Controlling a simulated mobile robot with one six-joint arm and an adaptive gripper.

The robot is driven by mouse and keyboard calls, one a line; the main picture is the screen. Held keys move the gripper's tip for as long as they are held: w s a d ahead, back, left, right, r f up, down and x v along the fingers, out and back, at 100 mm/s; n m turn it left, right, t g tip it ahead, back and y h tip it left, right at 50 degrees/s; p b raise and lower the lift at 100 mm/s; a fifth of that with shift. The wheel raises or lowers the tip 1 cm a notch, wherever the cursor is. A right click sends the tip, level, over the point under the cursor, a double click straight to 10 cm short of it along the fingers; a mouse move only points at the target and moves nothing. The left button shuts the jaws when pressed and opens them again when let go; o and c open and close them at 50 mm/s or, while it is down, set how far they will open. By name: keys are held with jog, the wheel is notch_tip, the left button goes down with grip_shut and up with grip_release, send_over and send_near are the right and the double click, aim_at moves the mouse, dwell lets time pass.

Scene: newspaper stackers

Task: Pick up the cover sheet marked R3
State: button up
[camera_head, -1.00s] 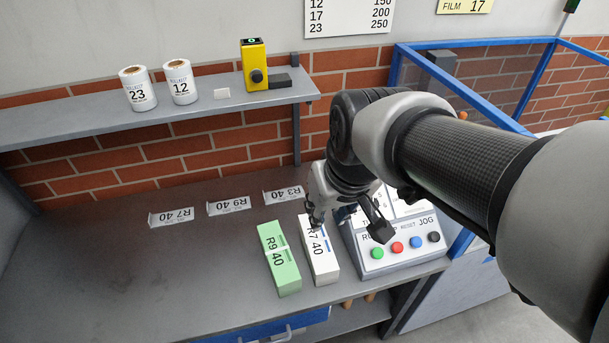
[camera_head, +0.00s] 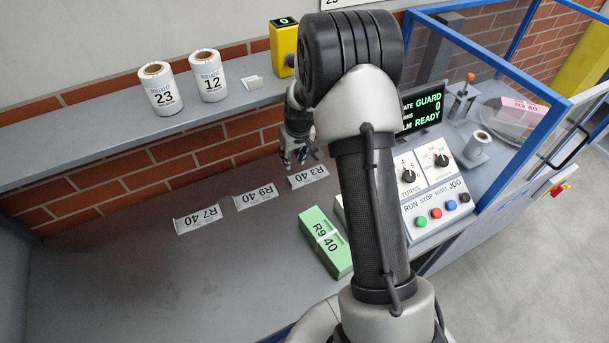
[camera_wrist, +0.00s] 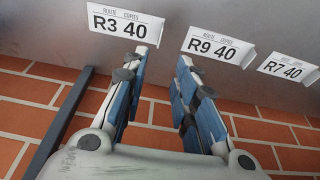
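The white cover sheet marked R3 40 (camera_head: 308,177) lies at the back of the bench, at the right end of a row of three. In the wrist view the R3 sheet (camera_wrist: 125,22) is at the upper left, just beyond one fingertip. My gripper (camera_head: 300,160) is above the back of the bench, just behind and above the R3 sheet. In the wrist view my gripper (camera_wrist: 165,65) has its two fingers well apart with nothing between them. The R9 sheet (camera_head: 255,196) and the R7 sheet (camera_head: 198,218) lie to the left.
A green R9 bundle (camera_head: 325,242) lies on the bench in front; my arm hides most of the white bundle beside it. A control panel (camera_head: 436,190) stands right. A shelf (camera_head: 110,122) with two rolls hangs over the back. The bench's left side is clear.

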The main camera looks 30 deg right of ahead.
jog(key=b, duration=0.2)
send_near(298, 180)
jog(key=a, duration=0.2)
jog(key=w+a+f, duration=0.1)
jog(key=shift+w+a, duration=0.15)
jog(key=shift+a, duration=0.1)
jog(key=b+x, duration=0.1)
jog(key=x, duration=0.4)
jog(key=shift+d+f+b, duration=0.1)
jog(key=shift+f+b, duration=0.05)
jog(key=shift+b, duration=0.15)
jog(key=shift+c, duration=0.6)
grip_shut()
